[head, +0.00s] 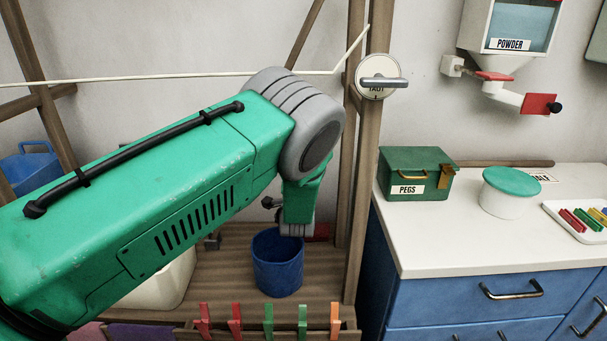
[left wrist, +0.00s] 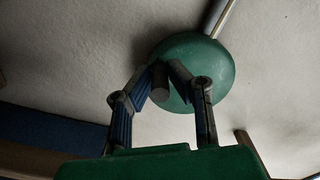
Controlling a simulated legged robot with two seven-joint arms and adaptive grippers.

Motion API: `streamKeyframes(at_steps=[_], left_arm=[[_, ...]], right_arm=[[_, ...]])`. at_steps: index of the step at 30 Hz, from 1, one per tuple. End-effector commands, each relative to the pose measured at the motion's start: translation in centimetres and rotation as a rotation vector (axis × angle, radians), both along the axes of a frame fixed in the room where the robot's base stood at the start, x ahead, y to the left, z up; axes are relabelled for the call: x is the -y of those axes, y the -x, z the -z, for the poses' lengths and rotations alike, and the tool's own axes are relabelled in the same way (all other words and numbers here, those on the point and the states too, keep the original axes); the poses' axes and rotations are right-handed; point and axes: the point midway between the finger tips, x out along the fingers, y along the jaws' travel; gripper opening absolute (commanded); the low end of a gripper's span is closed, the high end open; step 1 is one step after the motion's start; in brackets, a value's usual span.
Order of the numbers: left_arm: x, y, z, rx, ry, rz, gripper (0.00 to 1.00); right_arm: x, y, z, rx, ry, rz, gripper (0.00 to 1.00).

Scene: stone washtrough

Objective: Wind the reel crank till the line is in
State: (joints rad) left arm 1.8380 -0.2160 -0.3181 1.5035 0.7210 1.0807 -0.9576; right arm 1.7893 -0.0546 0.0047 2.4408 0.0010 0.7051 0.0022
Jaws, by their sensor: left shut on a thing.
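The left wrist view shows a round green disc (left wrist: 215,75), apparently the reel, against the pale wall. A grey cylindrical knob (left wrist: 160,93), apparently the crank handle, stands out in front of it. My left gripper (left wrist: 166,76) is shut on this knob, with a finger on either side. In the head view my green arm hides the reel, crank and fingertips. The cream line (head: 180,76) runs nearly level from the left edge to the wooden post, then angles up. A round dial (head: 380,77) on the post has a grey bar across it, and "TAUT" shows below. My right gripper is not in view.
A blue bucket (head: 278,265) stands on the wooden bench below my arm, with several coloured pegs (head: 268,320) in front. On the right counter are a green pegs box (head: 415,174) and a lidded tub (head: 510,192). A powder dispenser (head: 510,55) hangs above.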

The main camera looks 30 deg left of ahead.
Motion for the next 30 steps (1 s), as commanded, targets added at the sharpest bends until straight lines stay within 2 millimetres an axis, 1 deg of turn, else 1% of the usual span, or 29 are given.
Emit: streamKeyframes(at_steps=[1,11,20,30], left_arm=[[-0.2,0.3,0.3,-0.034,-0.038,-0.001,0.0],[-1.4,1.0,-0.6,-0.196,-0.305,-0.002,0.0],[-2.2,1.5,-1.8,-0.343,-0.547,-0.003,0.0],[-2.6,1.8,-3.6,-0.509,-0.821,-0.002,0.0]], right_arm=[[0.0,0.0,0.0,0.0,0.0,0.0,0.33],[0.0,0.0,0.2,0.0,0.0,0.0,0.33],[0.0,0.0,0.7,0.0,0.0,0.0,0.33],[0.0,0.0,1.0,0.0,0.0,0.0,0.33]])
